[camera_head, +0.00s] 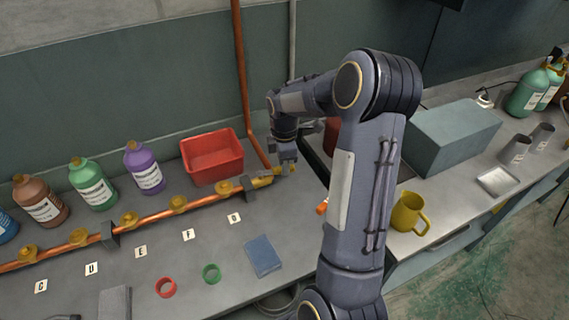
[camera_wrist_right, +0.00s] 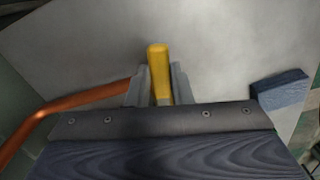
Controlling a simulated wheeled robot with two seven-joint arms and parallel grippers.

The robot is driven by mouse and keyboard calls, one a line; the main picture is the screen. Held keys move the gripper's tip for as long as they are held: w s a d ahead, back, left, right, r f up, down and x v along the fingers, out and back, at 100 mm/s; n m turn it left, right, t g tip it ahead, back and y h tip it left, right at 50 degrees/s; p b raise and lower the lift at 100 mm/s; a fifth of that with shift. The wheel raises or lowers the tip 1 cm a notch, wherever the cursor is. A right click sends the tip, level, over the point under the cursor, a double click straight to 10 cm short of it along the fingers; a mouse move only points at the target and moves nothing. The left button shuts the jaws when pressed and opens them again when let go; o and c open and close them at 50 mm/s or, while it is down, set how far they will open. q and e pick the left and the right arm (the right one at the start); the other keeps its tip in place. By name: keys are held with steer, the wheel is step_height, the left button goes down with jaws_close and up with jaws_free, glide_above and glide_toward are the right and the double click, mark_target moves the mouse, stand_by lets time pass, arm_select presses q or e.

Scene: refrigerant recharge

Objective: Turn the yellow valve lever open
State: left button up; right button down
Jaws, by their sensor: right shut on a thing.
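The yellow valve lever (camera_wrist_right: 157,58) shows between the two fingers of my right gripper (camera_wrist_right: 158,88) in the right wrist view. The fingers are shut on it. In the head view my right gripper (camera_head: 286,158) points down at the right end of the copper pipe, by the brass valve (camera_head: 262,181). The lever is mostly hidden there by the gripper. My left gripper is not in view.
The copper pipe (camera_head: 157,217) runs along the bench with several brass fittings. A red bin (camera_head: 212,157) stands behind it. A blue block (camera_head: 263,255), a red ring (camera_head: 165,287) and a green ring (camera_head: 211,273) lie in front. A yellow mug (camera_head: 407,213) stands right of my arm.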

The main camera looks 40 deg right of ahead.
steer(key=c, duration=1.3)
jaws_free()
step_height(320, 180, up, 8)
steer(key=shift+f+b, duration=0.1)
steer(key=shift+b, duration=0.3)
